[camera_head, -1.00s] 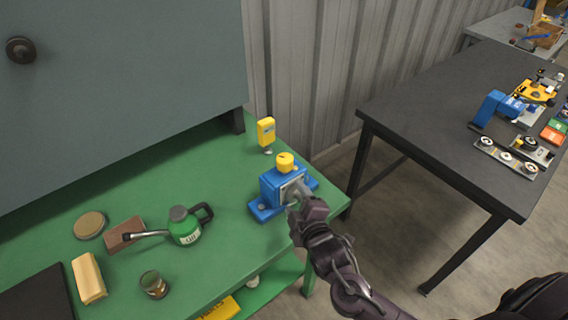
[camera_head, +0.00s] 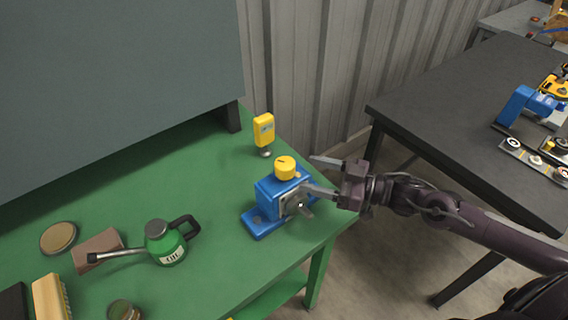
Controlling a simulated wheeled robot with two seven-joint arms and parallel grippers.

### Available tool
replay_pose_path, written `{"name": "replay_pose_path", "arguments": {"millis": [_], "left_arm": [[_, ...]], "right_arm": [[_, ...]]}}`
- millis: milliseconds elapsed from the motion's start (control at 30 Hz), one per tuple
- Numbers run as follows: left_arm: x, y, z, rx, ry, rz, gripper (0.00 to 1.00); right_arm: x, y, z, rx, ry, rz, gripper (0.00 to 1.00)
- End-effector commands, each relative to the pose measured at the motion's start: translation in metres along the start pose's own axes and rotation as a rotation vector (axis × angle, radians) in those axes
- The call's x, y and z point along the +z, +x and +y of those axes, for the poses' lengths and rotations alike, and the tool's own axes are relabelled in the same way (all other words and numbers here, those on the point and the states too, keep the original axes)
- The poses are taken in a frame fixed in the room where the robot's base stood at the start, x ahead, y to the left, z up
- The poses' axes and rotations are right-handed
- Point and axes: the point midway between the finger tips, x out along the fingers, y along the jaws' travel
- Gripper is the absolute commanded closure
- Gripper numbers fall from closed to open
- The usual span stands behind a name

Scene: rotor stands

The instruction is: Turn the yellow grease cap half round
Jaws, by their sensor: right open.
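The yellow grease cap (camera_head: 285,167) sits on top of a blue bearing block (camera_head: 266,206) near the right edge of the green bench. A grey shaft or plate (camera_head: 298,203) shows on the block's right face. My right gripper (camera_head: 318,176) is to the right of the cap, its arm coming in from the right. Its two fingers are spread apart with nothing between them. One finger points behind the cap's right side, the other reaches close to the block; I cannot tell whether it touches. My left gripper is not in view.
A yellow meter (camera_head: 264,130) stands behind the block. A green oil can (camera_head: 165,243), a brown block (camera_head: 98,248), a round tin (camera_head: 58,238) and a brush (camera_head: 51,298) lie at left. A dark table (camera_head: 470,135) stands right, across a floor gap.

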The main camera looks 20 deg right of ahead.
Motion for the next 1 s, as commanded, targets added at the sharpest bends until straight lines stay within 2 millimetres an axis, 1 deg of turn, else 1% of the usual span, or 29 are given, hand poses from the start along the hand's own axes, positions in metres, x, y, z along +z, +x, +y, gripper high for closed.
{"name": "replay_pose_path", "arguments": {"millis": [67,167,333,467,600,767,1000], "left_arm": [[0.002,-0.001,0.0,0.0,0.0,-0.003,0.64],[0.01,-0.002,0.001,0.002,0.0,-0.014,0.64],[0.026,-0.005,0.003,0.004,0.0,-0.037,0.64],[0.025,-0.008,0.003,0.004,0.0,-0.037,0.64],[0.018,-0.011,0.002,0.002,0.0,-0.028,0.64],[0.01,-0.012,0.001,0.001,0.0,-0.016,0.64],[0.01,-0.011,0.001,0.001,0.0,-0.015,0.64]], "right_arm": [[-0.001,0.005,0.0,-0.001,0.003,0.003,0.37],[-0.002,0.015,0.001,0.002,0.002,0.006,0.37],[-0.004,0.038,0.001,0.003,0.0,0.007,0.37],[-0.004,0.055,0.0,0.001,0.0,0.005,0.37],[-0.003,0.069,0.0,0.003,0.001,0.005,0.37],[-0.001,0.076,0.0,0.002,0.0,0.001,0.37],[0.0,0.076,0.0,0.002,0.0,0.001,0.37]]}}
